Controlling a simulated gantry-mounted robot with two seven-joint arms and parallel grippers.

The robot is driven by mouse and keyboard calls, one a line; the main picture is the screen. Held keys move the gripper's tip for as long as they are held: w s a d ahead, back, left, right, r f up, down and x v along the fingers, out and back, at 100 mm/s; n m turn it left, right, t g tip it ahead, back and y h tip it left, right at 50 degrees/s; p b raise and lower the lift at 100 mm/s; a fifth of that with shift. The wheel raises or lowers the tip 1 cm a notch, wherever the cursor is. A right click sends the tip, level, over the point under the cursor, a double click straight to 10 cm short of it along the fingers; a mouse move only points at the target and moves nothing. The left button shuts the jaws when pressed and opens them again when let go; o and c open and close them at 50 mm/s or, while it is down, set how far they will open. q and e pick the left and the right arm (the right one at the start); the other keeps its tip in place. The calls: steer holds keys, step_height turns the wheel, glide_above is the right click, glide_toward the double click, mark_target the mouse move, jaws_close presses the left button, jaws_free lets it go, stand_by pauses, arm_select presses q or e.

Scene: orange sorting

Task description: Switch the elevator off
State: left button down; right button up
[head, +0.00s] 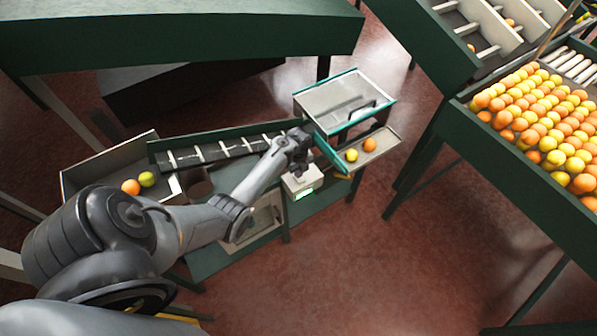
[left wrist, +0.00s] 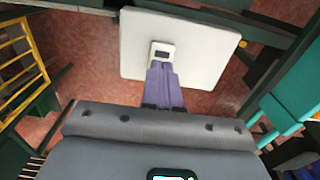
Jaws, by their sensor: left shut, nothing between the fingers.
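The elevator (head: 215,151) is a dark inclined conveyor with pale slats in a green frame, in the middle of the head view. A white control box (head: 302,182) stands beside its right end, with a green light showing on its front. In the left wrist view the white box (left wrist: 205,57) fills the upper middle, with a small dark switch (left wrist: 162,54) in a pale frame on it. My left gripper (head: 296,170) is over the box. In the left wrist view its closed fingers (left wrist: 161,66) point at the switch's lower edge; I cannot tell whether they touch it. My right gripper is not in view.
A crate (head: 75,178) at the elevator's left end holds an orange and a yellow-green fruit. A tray (head: 382,154) at right holds two fruits, below a metal hopper (head: 345,100). A large sorting table (head: 520,168) full of fruit stands at far right. The red floor between is clear.

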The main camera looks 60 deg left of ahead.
arm_select(q)
steer(key=r+p, duration=0.1)
steer(key=r, duration=0.1)
steer(key=r+p, duration=0.2)
steer(key=shift+a, duration=0.2)
step_height(320, 180, up, 9)
steer(key=a, duration=0.1)
steer(key=shift+a, duration=0.25)
